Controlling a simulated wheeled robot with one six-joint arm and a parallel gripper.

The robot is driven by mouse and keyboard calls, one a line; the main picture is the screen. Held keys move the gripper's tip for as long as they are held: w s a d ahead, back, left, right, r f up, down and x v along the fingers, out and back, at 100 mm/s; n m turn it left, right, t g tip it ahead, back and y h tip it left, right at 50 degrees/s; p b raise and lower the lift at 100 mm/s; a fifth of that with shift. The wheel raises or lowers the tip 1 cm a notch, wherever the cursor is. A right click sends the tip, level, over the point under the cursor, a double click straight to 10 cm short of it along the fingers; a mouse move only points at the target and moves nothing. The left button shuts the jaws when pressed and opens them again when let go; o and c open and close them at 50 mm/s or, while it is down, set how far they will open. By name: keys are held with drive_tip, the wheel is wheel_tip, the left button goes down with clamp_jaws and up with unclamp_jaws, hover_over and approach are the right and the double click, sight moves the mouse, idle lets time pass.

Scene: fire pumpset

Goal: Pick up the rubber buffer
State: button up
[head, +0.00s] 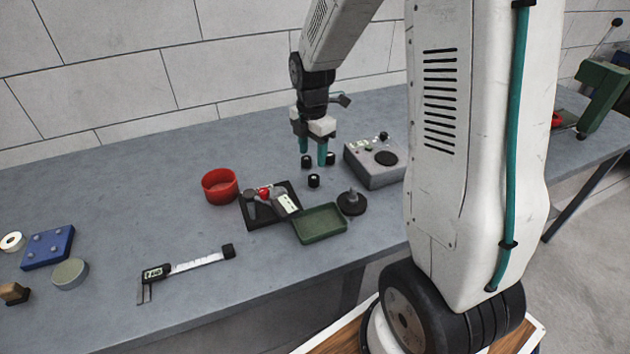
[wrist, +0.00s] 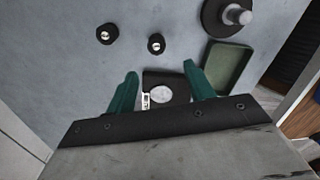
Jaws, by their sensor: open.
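Small black rubber buffers with metal studs stand on the grey bench. One (head: 314,181) is in front and two more, a left one (head: 306,162) and a right one (head: 330,159), are behind it, just below my gripper (head: 313,158). In the wrist view one buffer (wrist: 156,43) is ahead of the fingertips and another (wrist: 106,34) lies further left. The third is not clear there. My gripper (wrist: 160,70) has two teal fingers, apart and empty, above the bench. A dark mat with a pale round part shows between and below the fingers.
A black mat (head: 257,220) with tools, a green tray (head: 320,236) and a black disc with a post (head: 351,205) lie in front. A grey box (head: 375,175) stands right, a red bowl (head: 219,188) left. A caliper (head: 185,268) lies front left. The back of the bench is clear.

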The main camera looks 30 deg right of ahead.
sight(314, 177)
drive_tip(key=shift+n, duration=0.4)
drive_tip(key=f, duration=0.9)
drive_tip(key=shift+w+d, duration=0.25)
drive_tip(key=shift+d, duration=0.15)
drive_tip(key=c, duration=1)
